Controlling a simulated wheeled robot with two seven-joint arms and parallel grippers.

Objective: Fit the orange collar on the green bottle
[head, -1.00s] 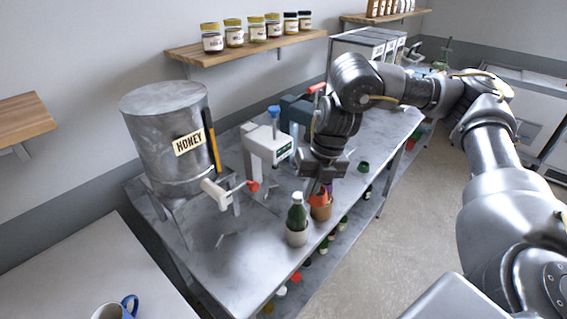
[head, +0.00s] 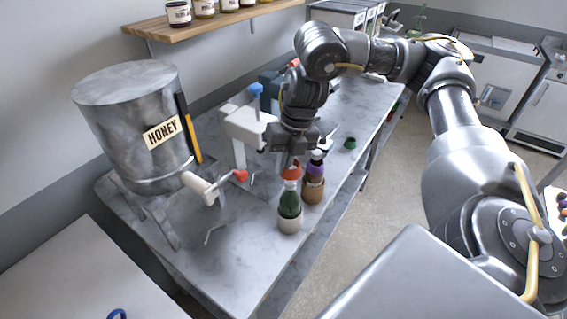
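The green bottle (head: 289,203) stands upright in a pale cup (head: 290,224) near the front edge of the metal table. The orange collar (head: 291,173) is at the tip of my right gripper (head: 292,160), which points down and appears shut on it. In the picture the collar sits just above the bottle's pale top; I cannot tell whether they touch. The gripper's fingertips are small and partly hidden. My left gripper is not in view.
A purple-marked bottle (head: 314,172) stands in a brown cup (head: 313,191) close to the right of the green bottle. A green piece (head: 350,143) lies farther back. A honey tank (head: 140,125) with a red-tipped tap (head: 239,175) stands left.

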